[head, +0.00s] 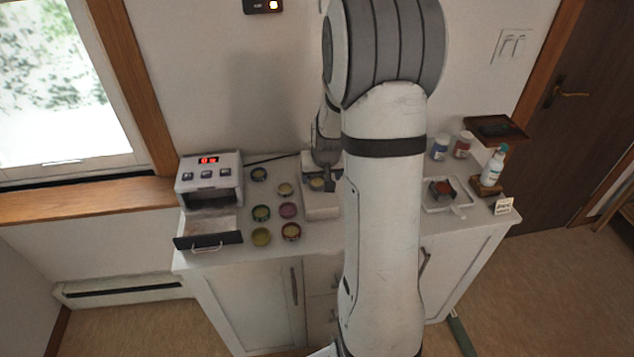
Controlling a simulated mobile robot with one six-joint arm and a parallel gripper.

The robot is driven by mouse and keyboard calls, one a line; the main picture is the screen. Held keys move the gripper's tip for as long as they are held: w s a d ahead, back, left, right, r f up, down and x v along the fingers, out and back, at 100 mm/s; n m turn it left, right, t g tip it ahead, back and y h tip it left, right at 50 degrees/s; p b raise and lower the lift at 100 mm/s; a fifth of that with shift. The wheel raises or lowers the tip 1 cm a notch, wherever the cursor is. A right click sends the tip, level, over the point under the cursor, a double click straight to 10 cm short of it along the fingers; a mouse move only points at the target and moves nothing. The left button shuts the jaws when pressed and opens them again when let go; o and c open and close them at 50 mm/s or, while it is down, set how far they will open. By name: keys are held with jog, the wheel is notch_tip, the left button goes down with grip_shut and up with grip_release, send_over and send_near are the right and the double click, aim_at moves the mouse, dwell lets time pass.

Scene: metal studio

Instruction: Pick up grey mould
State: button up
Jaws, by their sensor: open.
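One with a greyish rim and pale fill (317,184) sits on a white block-like stand (321,207). It looks like the grey mould, though it is small and partly covered. My gripper (324,180) points down right at this mould, open; whether its fingers touch the mould I cannot tell.
A small oven (209,172) with a red display and pulled-out drawer (208,241) stands at the counter's left end. Right of my arm are a white tray (438,205), two jars (440,148), a bottle (494,165) and a small sign (503,206). My arm hides the counter's middle.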

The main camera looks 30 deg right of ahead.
aim_at(318, 184)
jog(key=x, duration=0.1)
jog(key=p+x, duration=0.1)
jog(key=x, duration=0.1)
jog(key=shift+w+a, duration=0.15)
jog(key=shift+w, duration=0.2)
jog(key=shift+w+f, duration=0.2)
jog(key=shift+f, duration=0.4)
jog(key=c, duration=1.1)
jog(key=shift+r, duration=0.15)
